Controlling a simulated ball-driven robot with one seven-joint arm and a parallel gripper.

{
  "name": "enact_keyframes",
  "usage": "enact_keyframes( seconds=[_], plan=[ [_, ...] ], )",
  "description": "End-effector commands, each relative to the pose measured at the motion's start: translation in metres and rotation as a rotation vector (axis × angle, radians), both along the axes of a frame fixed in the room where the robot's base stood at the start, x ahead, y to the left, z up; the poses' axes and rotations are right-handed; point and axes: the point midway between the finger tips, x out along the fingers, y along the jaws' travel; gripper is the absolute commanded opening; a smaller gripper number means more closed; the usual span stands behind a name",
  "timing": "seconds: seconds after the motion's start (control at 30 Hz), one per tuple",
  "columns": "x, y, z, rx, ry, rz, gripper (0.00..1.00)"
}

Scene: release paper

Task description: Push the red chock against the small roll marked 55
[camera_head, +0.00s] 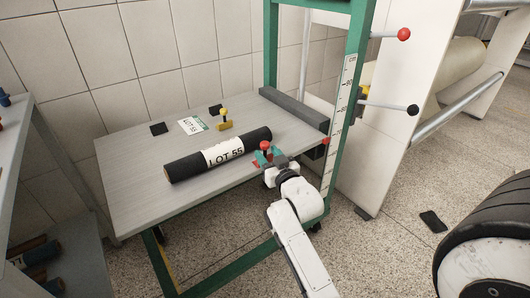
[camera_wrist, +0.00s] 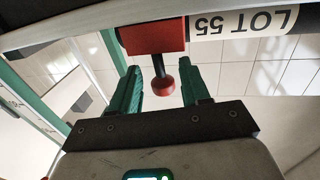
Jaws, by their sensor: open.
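The small roll marked LOT 55 (camera_head: 190,165) is dark with a white label and lies diagonally on the grey table. Its label also shows upside down in the wrist view (camera_wrist: 240,22). The red chock (camera_wrist: 152,36) has a red ball knob on a dark stem. It stands at the roll's near side, by the right end; whether they touch is unclear. In the head view my gripper partly hides the chock (camera_head: 265,146). My gripper (camera_wrist: 168,84) is open, with its green fingers on either side of the knob.
A yellow chock (camera_head: 224,124), a label card (camera_head: 193,125) and dark pads lie behind the roll. A grey bar (camera_head: 293,108) runs along the table's right edge. A green post with a scale (camera_head: 342,120) stands close right of my gripper. The table's left front is clear.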

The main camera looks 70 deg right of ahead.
Motion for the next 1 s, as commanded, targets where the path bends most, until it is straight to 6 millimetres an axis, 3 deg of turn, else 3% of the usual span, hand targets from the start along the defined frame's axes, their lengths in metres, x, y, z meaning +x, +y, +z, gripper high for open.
enact_keyframes(
  seconds=[0.2, 0.57, 1.0],
  plan=[
    [0.016, -0.015, 0.000, -0.001, -0.001, -0.001, 0.46],
    [0.019, -0.017, 0.000, 0.001, 0.001, 0.000, 0.46],
    [0.018, -0.017, 0.000, -0.001, -0.001, 0.000, 0.04]
  ],
)
